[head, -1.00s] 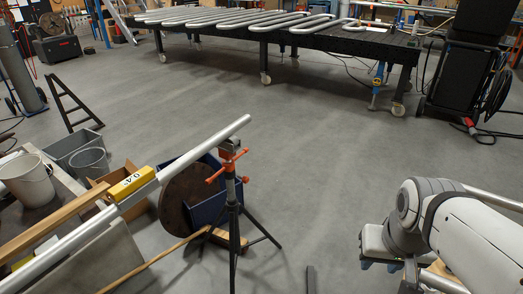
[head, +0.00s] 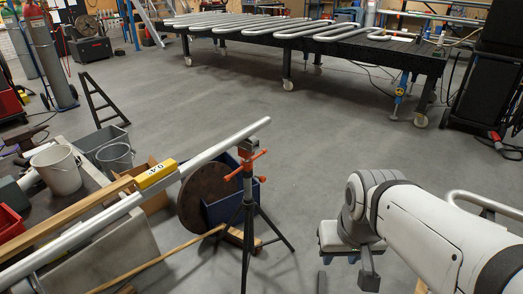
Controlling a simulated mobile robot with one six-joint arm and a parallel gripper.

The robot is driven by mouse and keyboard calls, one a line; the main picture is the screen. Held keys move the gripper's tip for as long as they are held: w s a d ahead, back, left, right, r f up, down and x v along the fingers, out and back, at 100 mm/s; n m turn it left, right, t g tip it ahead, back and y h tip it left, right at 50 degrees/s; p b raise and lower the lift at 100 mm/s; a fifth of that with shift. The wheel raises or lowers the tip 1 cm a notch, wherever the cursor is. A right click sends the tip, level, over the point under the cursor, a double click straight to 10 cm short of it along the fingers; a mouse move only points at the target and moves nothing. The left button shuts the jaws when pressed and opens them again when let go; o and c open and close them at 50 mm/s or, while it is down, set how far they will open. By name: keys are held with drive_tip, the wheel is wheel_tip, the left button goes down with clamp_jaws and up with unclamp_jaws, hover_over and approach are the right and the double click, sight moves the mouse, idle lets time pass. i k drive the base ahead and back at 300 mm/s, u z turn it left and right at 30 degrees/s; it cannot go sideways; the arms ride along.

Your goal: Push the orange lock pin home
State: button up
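Orange parts (head: 246,165) show on the upper head of a black tripod pipe stand (head: 244,215). They look like clamp handles; I cannot tell whether one of them is the lock pin. A long silver pipe (head: 218,146) slants across the top of the stand, with a yellow level (head: 156,174) on it. My gripper (head: 348,268) hangs at the lower right of the head view, well to the right of the stand and apart from it. Its dark fingers are spread, with nothing seen between them.
A black table (head: 345,61) with silver serpentine coils (head: 310,35) stands at the back. A brown disc (head: 203,197) and a blue bin (head: 222,209) sit behind the stand. Buckets (head: 56,170) crowd the left. The middle floor (head: 260,100) is clear.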

sight(263, 179)
drive_tip(key=z, duration=0.05)
drive_tip(key=i, duration=1)
drive_tip(key=u, duration=0.05)
